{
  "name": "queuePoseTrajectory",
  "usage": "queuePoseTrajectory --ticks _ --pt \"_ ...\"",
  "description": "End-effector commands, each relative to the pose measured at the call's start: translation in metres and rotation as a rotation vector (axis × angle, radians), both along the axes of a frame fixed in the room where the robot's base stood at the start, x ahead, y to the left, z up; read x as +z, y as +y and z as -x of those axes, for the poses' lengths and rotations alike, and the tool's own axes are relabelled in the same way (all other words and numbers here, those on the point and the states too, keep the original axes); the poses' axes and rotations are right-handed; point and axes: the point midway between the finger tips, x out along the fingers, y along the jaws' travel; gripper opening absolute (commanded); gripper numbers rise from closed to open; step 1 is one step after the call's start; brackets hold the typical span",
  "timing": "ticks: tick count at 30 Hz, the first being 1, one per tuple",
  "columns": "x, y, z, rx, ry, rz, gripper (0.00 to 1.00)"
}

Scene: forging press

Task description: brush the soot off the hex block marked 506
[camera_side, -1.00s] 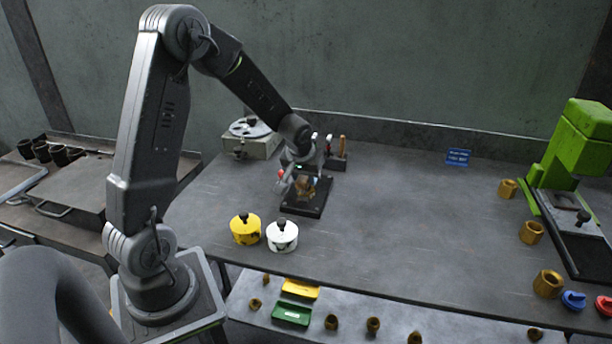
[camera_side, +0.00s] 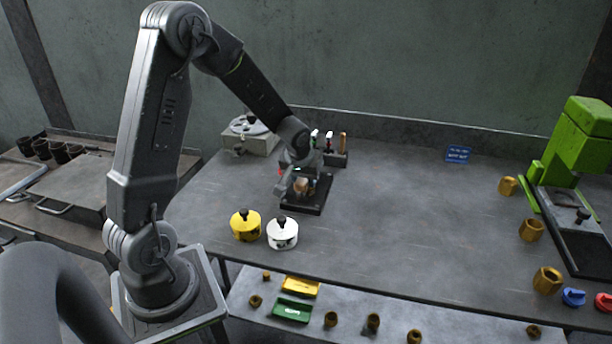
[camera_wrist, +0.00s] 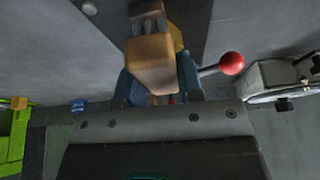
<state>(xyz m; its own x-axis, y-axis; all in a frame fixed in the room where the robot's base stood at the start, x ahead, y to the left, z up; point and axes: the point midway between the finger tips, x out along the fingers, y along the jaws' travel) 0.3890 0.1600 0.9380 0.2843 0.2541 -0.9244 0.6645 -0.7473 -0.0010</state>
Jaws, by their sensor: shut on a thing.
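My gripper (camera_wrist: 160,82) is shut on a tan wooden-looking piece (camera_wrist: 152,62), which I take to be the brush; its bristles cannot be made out. In the side view my gripper (camera_side: 301,181) is low over a black fixture plate (camera_side: 318,208). A yellowish block (camera_wrist: 176,36), probably the hex block, shows just behind the brush in the wrist view and is mostly hidden. I cannot tell whether the brush touches it. No 506 mark or soot can be read. A lever with a red ball (camera_wrist: 231,63) stands beside the fingers.
A tool rack (camera_side: 337,160) with upright handles stands behind the fixture. Yellow (camera_side: 245,226) and white (camera_side: 282,234) knobbed pots stand in front. A grey device (camera_side: 249,140) is at back left. A green press (camera_side: 580,140) and brass hex pieces (camera_side: 531,230) are at right. The table middle is clear.

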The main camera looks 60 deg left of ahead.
Motion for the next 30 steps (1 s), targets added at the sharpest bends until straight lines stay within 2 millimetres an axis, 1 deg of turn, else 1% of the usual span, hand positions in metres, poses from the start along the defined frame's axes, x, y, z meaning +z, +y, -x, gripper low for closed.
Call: queuePoseTrajectory --ticks 5,14,30 --pt "0.001 -0.006 0.006 0.0 -0.003 0.0 0.15" --pt "0.001 -0.005 0.005 0.001 -0.002 0.0 0.15" --pt "-0.001 0.016 -0.019 0.001 -0.002 0.001 0.15"
